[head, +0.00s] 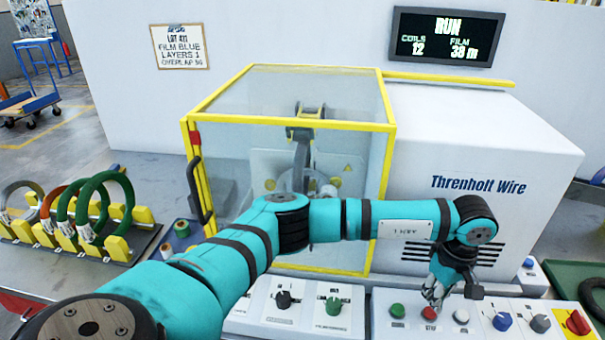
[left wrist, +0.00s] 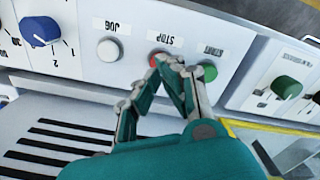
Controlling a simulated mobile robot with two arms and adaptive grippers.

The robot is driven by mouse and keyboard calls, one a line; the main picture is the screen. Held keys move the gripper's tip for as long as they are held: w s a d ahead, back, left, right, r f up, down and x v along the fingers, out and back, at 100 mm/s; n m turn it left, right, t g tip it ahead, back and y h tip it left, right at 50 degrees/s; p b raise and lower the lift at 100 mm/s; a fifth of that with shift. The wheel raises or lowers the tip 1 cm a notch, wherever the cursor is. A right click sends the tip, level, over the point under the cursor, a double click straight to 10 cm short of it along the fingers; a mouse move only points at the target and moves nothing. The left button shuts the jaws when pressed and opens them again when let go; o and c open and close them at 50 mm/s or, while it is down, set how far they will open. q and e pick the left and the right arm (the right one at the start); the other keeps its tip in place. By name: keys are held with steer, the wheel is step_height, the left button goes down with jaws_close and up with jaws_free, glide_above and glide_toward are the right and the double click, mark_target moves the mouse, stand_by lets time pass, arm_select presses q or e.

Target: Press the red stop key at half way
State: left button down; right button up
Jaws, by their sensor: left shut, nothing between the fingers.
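The red stop key (head: 428,312) is on the sloped control panel, between the green start key (head: 397,311) and the white jog key (head: 461,316). My left gripper (head: 433,298) is shut and empty, pointing down just over the stop key. In the left wrist view its fingertips (left wrist: 172,62) cover much of the red stop key (left wrist: 154,58); whether they touch it I cannot tell. The wall display (head: 440,37) reads RUN, coils 12, film 38 m. My right gripper is not in view.
A yellow-framed clear guard (head: 285,125) stands behind my left arm. The panel also has a blue knob (head: 502,321), a grey knob (head: 540,323) and a red switch on yellow (head: 577,322). A rack with several coils (head: 100,205) is at the left.

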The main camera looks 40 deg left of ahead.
mark_target(431, 311)
arm_select(q)
steer(key=shift+f, duration=0.2)
steer(key=shift+f+b, duration=1.35)
steer(key=shift+r, duration=0.2)
steer(key=shift+r+p, duration=1.2)
steer(key=shift+r, duration=1.7)
